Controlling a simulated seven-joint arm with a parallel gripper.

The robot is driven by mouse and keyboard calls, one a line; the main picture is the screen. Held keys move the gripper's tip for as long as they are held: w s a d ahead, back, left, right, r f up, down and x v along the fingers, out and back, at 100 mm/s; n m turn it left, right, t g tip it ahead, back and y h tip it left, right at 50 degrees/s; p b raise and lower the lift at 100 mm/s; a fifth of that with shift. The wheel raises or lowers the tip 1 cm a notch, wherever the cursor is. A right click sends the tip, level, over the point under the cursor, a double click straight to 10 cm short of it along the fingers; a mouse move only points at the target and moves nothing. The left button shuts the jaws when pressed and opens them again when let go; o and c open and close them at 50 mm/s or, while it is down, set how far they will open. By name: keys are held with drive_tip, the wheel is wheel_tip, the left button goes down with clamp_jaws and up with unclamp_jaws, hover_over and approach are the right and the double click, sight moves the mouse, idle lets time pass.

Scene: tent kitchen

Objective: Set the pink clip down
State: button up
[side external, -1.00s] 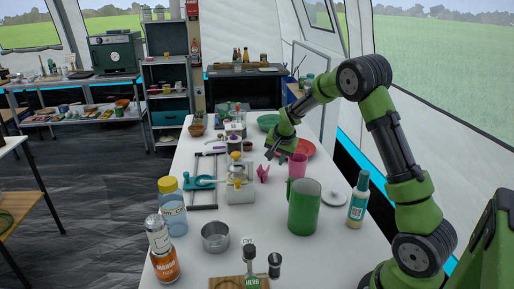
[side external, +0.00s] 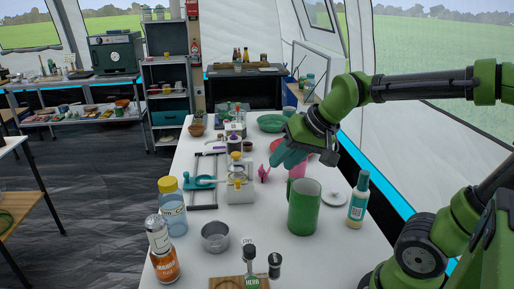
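The pink clip (side external: 264,173) appears to stand on the white table, just right of the white block with yellow knobs. It is small in view, and its contact with the table is hard to make out. My gripper (side external: 281,163) is just right of the clip and slightly above it, apparently apart from it. The fingers point down and left and look blurred against the background, so I cannot tell whether they are open or shut.
A pink cup (side external: 298,170) is partly hidden behind my gripper. A tall green mug (side external: 303,210) stands in front. A teal-capped bottle (side external: 358,200) and a white lid (side external: 336,198) are to the right. A green bowl (side external: 271,123) is behind.

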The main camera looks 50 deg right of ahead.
drive_tip(key=s+a+n+y, duration=0.1)
drive_tip(key=s+a+n, duration=0.1)
drive_tip(key=s+a, duration=0.2)
drive_tip(key=shift+s+f+n, duration=0.35)
drive_tip(key=shift+s+n, duration=0.05)
drive_tip(key=shift+s, duration=0.85)
drive_tip(key=shift+a, duration=0.1)
